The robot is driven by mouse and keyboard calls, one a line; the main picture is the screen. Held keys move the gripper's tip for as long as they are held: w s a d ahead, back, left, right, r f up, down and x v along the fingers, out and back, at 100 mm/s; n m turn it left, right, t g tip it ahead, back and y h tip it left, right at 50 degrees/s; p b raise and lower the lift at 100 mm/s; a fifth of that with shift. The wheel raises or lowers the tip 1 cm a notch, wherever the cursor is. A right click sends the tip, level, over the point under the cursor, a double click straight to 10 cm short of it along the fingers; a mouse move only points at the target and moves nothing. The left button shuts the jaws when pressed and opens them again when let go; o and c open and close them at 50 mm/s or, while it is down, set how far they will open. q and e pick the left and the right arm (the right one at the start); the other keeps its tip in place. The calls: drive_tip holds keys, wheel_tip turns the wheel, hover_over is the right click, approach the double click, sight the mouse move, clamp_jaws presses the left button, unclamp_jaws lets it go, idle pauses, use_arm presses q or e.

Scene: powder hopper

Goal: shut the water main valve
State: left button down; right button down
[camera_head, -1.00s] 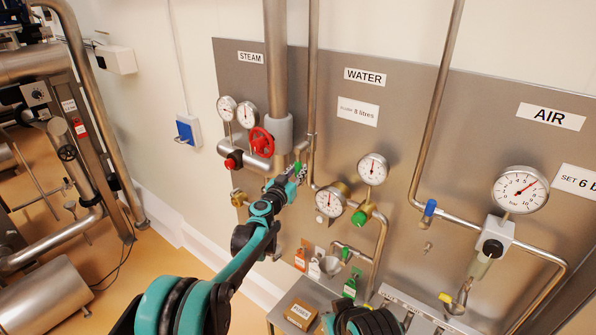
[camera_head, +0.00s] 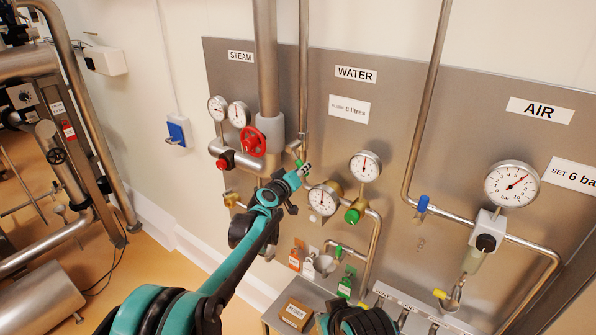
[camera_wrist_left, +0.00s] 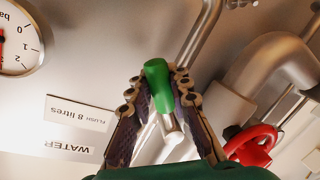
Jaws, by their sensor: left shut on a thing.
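The water main valve's green lever handle (camera_wrist_left: 158,85) sits between the two fingers of my left gripper (camera_wrist_left: 156,92) in the left wrist view. The fingers are shut on it. In the head view my left gripper (camera_head: 303,171) is at the thin vertical pipe under the WATER label (camera_head: 355,74). Only a little of the green handle shows there, and the valve body is mostly hidden by the gripper.
The red steam handwheel (camera_head: 253,141) is close to the left of my gripper, and the water gauges (camera_head: 365,166) are close to the right. The AIR section (camera_head: 540,110) is far right.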

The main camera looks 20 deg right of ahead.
use_arm(q)
drive_tip(key=r+n, duration=0.1)
drive_tip(key=s+n, duration=0.1)
drive_tip(key=d+r+n+g, duration=0.1)
drive_tip(key=shift+s+r+n+p, duration=0.25)
drive_tip(key=shift+r+n+p, duration=0.1)
drive_tip(key=shift+n+p, duration=0.05)
drive_tip(key=shift+s+d+r+n+g+h+p, duration=0.15)
drive_tip(key=shift+r+n+g+h, duration=0.1)
drive_tip(key=shift+r+n, duration=0.2)
drive_tip(key=shift+s+d+r+n+g+h+p, duration=0.15)
drive_tip(key=shift+r+n+g, duration=0.15)
drive_tip(key=shift+n, duration=0.25)
drive_tip(key=shift+r+n+g+p, duration=0.35)
drive_tip(key=shift+r+n, duration=0.6)
drive_tip(key=shift+n, duration=0.25)
drive_tip(key=c, duration=1.4)
unclamp_jaws()
drive_tip(key=shift+o, duration=0.2)
drive_tip(key=shift+s+a, duration=0.1)
drive_tip(key=v, duration=1.2)
drive_tip(key=shift+f, duration=0.15)
